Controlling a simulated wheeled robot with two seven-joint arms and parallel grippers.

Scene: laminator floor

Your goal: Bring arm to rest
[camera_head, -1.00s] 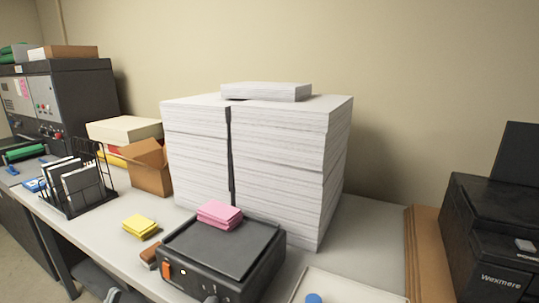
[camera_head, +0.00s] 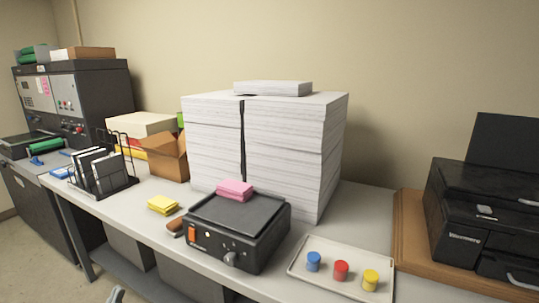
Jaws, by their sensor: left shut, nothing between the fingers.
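Only the tip of my left gripper (camera_head: 116,294) shows, at the bottom edge of the head view, left of centre. It is shut and holds nothing. It is low, in front of the table (camera_head: 140,213), and apart from the things on it. The rest of the left arm is out of the frame. My right gripper is not in view.
A black machine (camera_head: 236,240) bears pink pads (camera_head: 235,188) by the table's front edge. Yellow pads (camera_head: 163,204) lie to its left, a tray (camera_head: 330,282) with coloured pots to its right. Tall paper stacks (camera_head: 290,150) stand behind. A black printer (camera_head: 462,225) is at right.

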